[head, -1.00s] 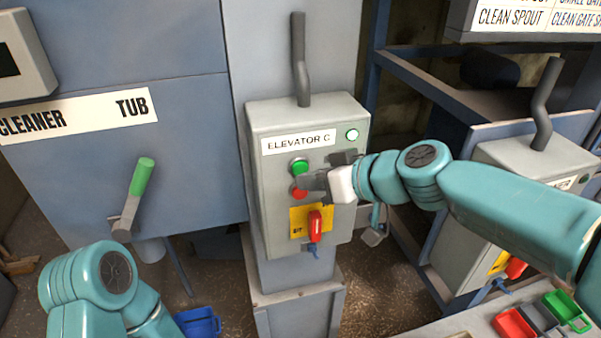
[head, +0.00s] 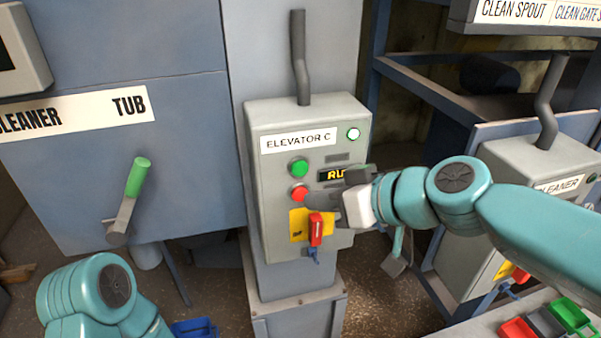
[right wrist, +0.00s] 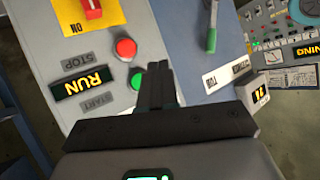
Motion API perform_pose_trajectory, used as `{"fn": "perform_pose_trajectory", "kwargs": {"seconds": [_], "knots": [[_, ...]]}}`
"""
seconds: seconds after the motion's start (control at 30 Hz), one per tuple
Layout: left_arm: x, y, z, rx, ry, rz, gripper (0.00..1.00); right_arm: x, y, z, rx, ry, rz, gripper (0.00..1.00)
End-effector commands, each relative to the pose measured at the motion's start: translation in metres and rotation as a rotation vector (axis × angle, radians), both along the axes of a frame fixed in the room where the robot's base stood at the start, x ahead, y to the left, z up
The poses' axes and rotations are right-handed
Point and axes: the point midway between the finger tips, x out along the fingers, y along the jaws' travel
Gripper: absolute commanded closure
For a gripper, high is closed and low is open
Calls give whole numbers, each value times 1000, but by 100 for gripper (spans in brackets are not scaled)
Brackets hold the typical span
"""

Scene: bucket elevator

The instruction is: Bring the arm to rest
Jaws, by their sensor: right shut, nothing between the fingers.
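My right gripper (head: 342,208) is in front of the lower right part of the ELEVATOR C control box (head: 270,215). It is shut and empty, its dark fingers together in the right wrist view (right wrist: 162,88). The box has a green button (head: 299,168), a red button (head: 299,192) and a display (head: 334,175) that is partly hidden by my gripper. In the right wrist view the display (right wrist: 85,83) reads RUN.
A red switch (head: 316,229) on a yellow plate sits low on the box. A green-handled lever (head: 138,177) is on the blue tub wall at left. A second control box (head: 520,165) stands at right. Small red and green bins (head: 570,314) lie at lower right.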

Motion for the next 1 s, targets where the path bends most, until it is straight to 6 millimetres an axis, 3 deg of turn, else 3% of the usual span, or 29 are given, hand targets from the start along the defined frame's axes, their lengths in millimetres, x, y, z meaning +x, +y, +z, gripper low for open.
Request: {"fn": "perform_pose_trajectory", "kwargs": {"seconds": [0.5, 0.6, 0.67, 0.77, 0.87, 1.0], "knots": [[0, 0, 0, 0, 0, 0, 42, 0, 0, 0, -1, 1, 0, 100], [0, 0, 0, 0, 0, 0, 42, 4, -2, -14, -11, 27, -16, 100], [0, 0, 0, 0, 0, 0, 42, 9, -5, -36, -28, 69, -45, 100], [0, 0, 0, 0, 0, 0, 42, 19, -18, -101, -77, 189, -129, 100], [0, 0, 0, 0, 0, 0, 42, 19, -39, -184, -139, 333, -237, 100], [0, 0, 0, 0, 0, 0, 42, -7, -70, -296, -214, 529, -379, 100]]}}
